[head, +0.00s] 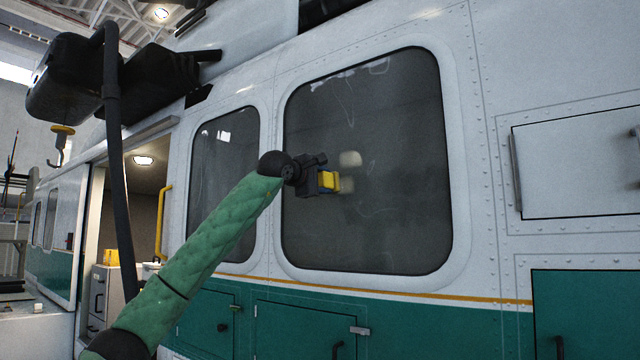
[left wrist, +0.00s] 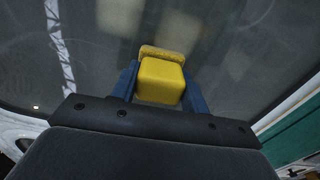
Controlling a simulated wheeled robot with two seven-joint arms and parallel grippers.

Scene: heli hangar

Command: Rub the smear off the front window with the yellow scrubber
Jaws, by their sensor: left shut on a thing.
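The yellow scrubber (head: 329,181) is held between the fingers of my left gripper (head: 318,180), in front of the large dark window (head: 400,220). I cannot tell whether the pad touches the glass. A pale beige smear (head: 350,159) shows on the window just above and right of the scrubber. Faint whitish streaks also show near the top of the pane. My right gripper is not in view.
A second window (head: 224,150) is to the left, and an open doorway with a yellow handrail (head: 164,222) is further left. A black hoist arm (head: 112,150) hangs at the left. Closed panels and green doors (head: 300,328) lie below and right.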

